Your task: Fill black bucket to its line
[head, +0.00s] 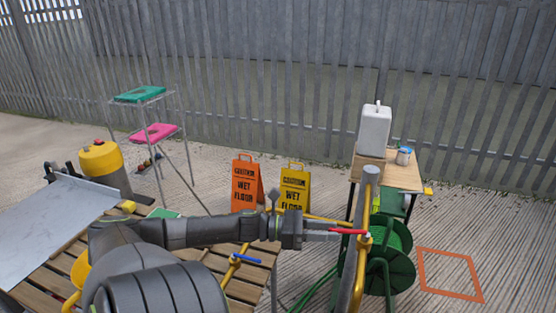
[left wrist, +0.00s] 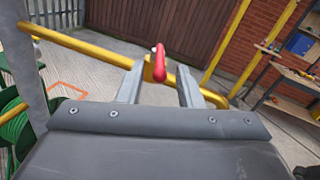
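A red lever (head: 348,231) sits on a yellow pipe (head: 364,245) beside a grey post (head: 370,190). My left gripper (head: 325,234) reaches it from the left. In the left wrist view the two fingers of my left gripper (left wrist: 158,82) are apart, and the red lever (left wrist: 159,66) stands between or just beyond their tips; I cannot tell whether they touch. A blue lever (head: 245,258) is on another stretch of yellow pipe, nearer and to the left. I cannot make out a black bucket or its line in either view. My right gripper is not in view.
A green hose reel (head: 392,255) stands right of the post. An orange square outline (head: 450,275) marks clear ground. A small table (head: 405,175) holds a white jerrycan (head: 374,130). Wet-floor signs (head: 247,184) stand behind my arm; a slatted wooden bench (head: 48,265) is left.

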